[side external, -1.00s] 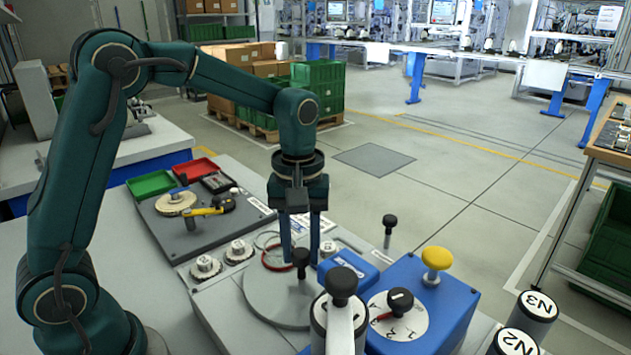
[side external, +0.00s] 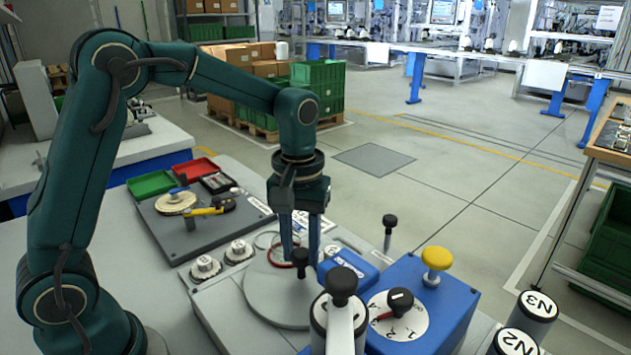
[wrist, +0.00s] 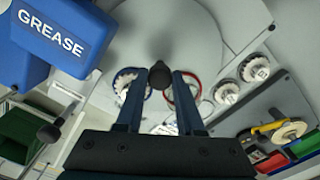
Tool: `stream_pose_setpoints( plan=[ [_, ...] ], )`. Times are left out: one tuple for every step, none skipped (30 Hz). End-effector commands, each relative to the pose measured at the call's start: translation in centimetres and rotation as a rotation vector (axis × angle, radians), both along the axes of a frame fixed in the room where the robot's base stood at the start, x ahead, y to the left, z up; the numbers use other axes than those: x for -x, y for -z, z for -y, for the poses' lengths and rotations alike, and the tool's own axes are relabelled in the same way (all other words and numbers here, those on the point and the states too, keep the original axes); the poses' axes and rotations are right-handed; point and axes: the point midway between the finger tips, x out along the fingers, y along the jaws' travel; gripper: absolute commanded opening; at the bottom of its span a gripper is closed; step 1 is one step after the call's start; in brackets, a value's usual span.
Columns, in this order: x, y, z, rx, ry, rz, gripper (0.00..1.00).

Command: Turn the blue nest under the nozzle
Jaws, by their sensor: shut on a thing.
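A round grey turntable (side external: 268,300) carries an upright black knob (side external: 303,258). My gripper (side external: 303,253) points down and is shut on this knob; the knob also shows between the fingertips in the wrist view (wrist: 160,75). The blue nest (wrist: 118,78) is a blue-rimmed ring beside the left finger in the wrist view. The red nest (wrist: 194,90) is by the right finger there. In the side view the red nest lies behind the fingers, partly hidden, and I cannot make out the blue one. The blue grease unit (side external: 345,265) stands right of the turntable; its nozzle is not clear.
A blue box with a dial (side external: 400,318) and a yellow knob (side external: 436,260) stands at the right. A tall black-knobbed lever (side external: 341,290) stands close in front. Small round white-topped parts (side external: 206,266) sit left of the turntable. A grey fixture plate (side external: 190,235) lies farther left.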

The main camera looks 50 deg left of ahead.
Motion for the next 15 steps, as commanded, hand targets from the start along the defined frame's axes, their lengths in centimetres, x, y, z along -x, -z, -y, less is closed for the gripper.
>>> stream_pose_setpoints(
  plan=[
    [0.00, -0.13, 0.00, 0.000, 0.023, 0.001, 0.00],
    [0.00, -0.13, 0.00, 0.000, 0.038, 0.001, 0.00],
    [0.00, -0.13, 0.00, 0.000, 0.058, 0.001, 0.00],
    [0.00, -0.13, 0.00, 0.000, 0.073, 0.001, 0.00],
    [0.00, -0.13, 0.00, 0.000, 0.088, 0.001, 0.00],
    [0.00, -0.13, 0.00, 0.000, 0.109, 0.001, 0.00],
    [0.00, -0.14, 0.00, 0.000, 0.123, 0.001, 0.00],
    [-0.01, -0.14, -0.01, 0.000, 0.139, 0.001, 0.00],
    [0.00, -0.14, 0.00, 0.000, 0.158, 0.001, 0.00],
    [-0.01, -0.14, -0.01, 0.000, 0.174, 0.001, 0.00],
    [-0.01, -0.14, -0.01, 0.000, 0.188, 0.001, 0.00],
    [0.00, -0.14, 0.00, 0.000, 0.209, 0.001, 0.00],
    [0.00, -0.14, 0.00, 0.000, 0.223, 0.001, 0.00],
    [-0.01, -0.15, -0.01, 0.000, 0.239, 0.001, 0.00],
    [-0.01, -0.15, -0.01, 0.000, 0.258, 0.001, 0.00]
  ],
)
